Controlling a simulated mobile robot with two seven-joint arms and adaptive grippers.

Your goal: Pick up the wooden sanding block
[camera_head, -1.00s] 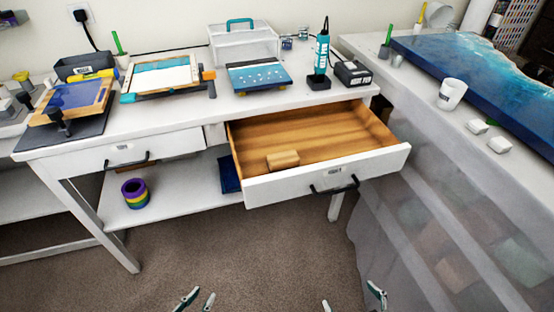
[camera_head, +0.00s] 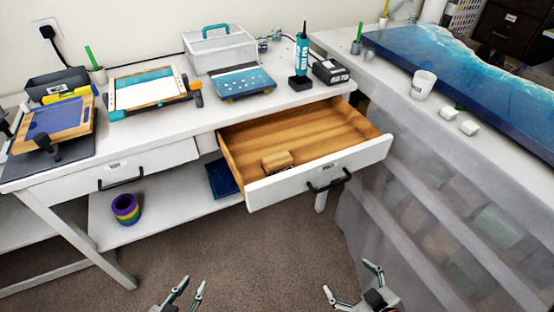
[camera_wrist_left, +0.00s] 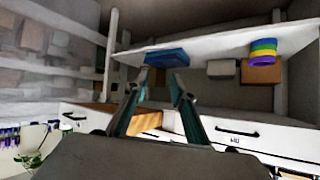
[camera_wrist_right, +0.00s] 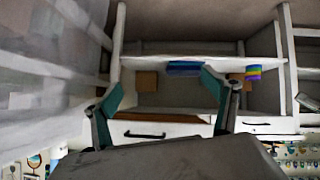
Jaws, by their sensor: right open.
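The wooden sanding block (camera_head: 277,160) is a small light-brown block lying in the open drawer (camera_head: 322,176), near its front left corner. The drawer has a wooden inside and a white front with a black handle. My left gripper (camera_head: 191,284) is open and empty, low in front of the bench and below the drawer. My right gripper (camera_head: 350,278) is open and empty, also low and in front of the drawer. Neither gripper touches the block. The left wrist view shows the left fingers (camera_wrist_left: 162,82) apart, and the right wrist view shows the right fingers (camera_wrist_right: 168,85) apart. The block is not clear in either wrist view.
The white bench (camera_head: 200,122) holds framed panels, a clear box (camera_head: 218,50) and a teal bottle (camera_head: 302,55). A second table at right carries a blue resin slab (camera_head: 460,80) and a white cup (camera_head: 422,85). Tape rolls (camera_head: 126,208) sit on the lower shelf. Floor before the drawer is clear.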

